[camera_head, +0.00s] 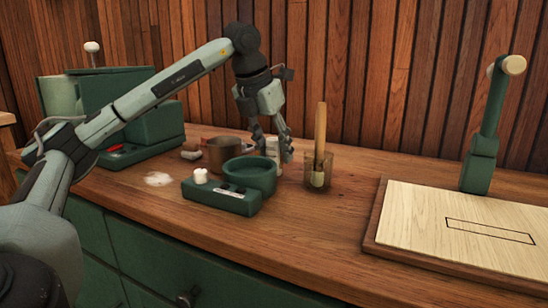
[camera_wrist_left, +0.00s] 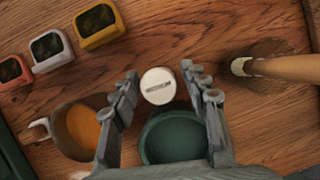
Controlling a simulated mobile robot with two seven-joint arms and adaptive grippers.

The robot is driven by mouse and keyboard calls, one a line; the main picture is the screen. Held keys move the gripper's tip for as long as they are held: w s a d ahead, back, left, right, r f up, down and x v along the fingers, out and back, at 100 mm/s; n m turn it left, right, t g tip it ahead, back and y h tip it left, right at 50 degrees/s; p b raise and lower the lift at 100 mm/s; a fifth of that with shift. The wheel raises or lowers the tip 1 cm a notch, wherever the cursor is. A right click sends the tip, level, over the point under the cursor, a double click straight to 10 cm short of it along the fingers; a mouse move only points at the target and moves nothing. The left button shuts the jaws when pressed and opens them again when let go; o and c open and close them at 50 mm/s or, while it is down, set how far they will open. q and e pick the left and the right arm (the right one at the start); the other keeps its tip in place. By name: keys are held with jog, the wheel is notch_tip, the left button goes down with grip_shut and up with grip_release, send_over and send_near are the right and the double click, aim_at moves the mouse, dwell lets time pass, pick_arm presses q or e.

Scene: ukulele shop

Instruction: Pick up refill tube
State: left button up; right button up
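The refill tube (camera_head: 273,149) is a small white cylinder standing on the wooden counter, partly hidden behind my gripper's fingers. In the left wrist view its round white top (camera_wrist_left: 158,86), with a dark printed mark, shows between the fingertips. My left gripper (camera_head: 272,143) reaches down to the tube from above. It is open, with one finger on each side of the tube's top; gaps show on both sides in the wrist view (camera_wrist_left: 160,80). My right gripper is not in view.
A green bowl (camera_head: 249,174) on a green scale and a copper pot (camera_head: 226,153) stand close by. A glass (camera_head: 318,175) with a wooden-handled brush is just right. A wooden board (camera_head: 410,215) lies farther right.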

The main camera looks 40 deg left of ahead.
pick_arm(q)
grip_shut()
jog(key=shift+r, duration=0.15)
